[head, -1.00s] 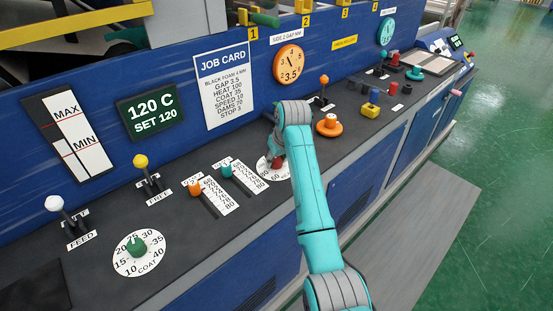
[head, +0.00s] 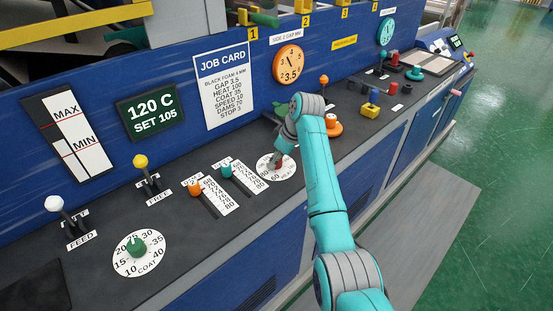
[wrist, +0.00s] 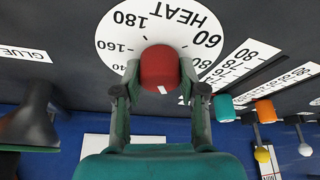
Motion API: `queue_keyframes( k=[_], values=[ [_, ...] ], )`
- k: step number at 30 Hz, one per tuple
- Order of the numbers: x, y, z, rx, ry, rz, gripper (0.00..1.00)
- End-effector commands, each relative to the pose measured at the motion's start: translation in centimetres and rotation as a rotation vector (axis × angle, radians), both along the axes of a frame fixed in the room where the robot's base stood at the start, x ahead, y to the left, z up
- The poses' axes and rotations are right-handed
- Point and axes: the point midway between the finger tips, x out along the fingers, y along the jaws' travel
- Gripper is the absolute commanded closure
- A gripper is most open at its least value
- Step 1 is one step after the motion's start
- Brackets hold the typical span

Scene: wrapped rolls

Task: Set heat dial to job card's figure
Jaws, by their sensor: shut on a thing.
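The heat dial is a red knob (wrist: 160,66) on a white round scale plate (wrist: 118,40) marked HEAT. My gripper (wrist: 160,75) is shut on the knob, one finger on each side. The knob's white mark points toward the bottom of the wrist view; the figures there are hidden. In the head view my gripper (head: 279,158) covers much of the knob above its plate (head: 289,173). The job card (head: 224,90) on the blue wall reads HEAT 100. The green display (head: 152,112) reads 120 C, SET 105.
Orange (head: 194,187) and teal (head: 227,171) sliders stand left of the dial. The green coat dial (head: 137,246) and the yellow (head: 140,161) and white (head: 54,203) levers are farther left. An orange knob (head: 330,127) sits beyond my arm, to the right.

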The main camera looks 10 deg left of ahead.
Motion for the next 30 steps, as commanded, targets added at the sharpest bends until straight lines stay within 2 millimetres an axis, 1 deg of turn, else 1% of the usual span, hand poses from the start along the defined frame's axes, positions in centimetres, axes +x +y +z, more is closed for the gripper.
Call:
queue_keyframes(
  k=[6,12,18,29,30],
  values=[
    [0.07,-0.03,0.02,0.0,0.0,0.132,0.94],
    [0.06,-0.05,-0.02,0.0,0.0,0.208,0.94],
    [0.06,-0.06,-0.02,-0.001,0.001,0.239,0.94],
    [0.06,-0.06,-0.04,-0.001,0.0,0.243,0.94],
    [0.06,-0.06,-0.04,-0.001,0.0,0.243,0.57]
  ],
)
